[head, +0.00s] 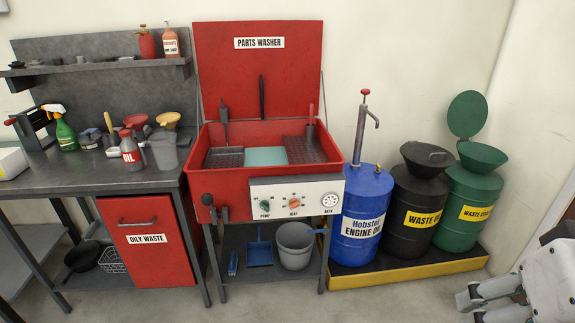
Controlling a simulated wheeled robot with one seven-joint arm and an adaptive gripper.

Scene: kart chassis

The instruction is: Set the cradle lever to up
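The red parts washer (362,184) stands in the middle of the head view with its lid raised. No part is labelled as a cradle lever. A short lever with a black ball knob (207,199) sits on the washer's front left, with its knob at the top edge of a dark shaft. Inside the tub, a red-handled upright piece (311,112) stands at the right and a dark one (224,112) at the left. My gripper (472,309) is at the bottom right, far from the washer. Its two fingers look apart and nothing shows between them.
A workbench (120,183) with bottles and an oily waste bin (150,262) adjoins the washer on the left. A blue engine oil drum (368,195) and two waste drums stand on a yellow-edged pallet (410,270) to the right. The floor in front is clear.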

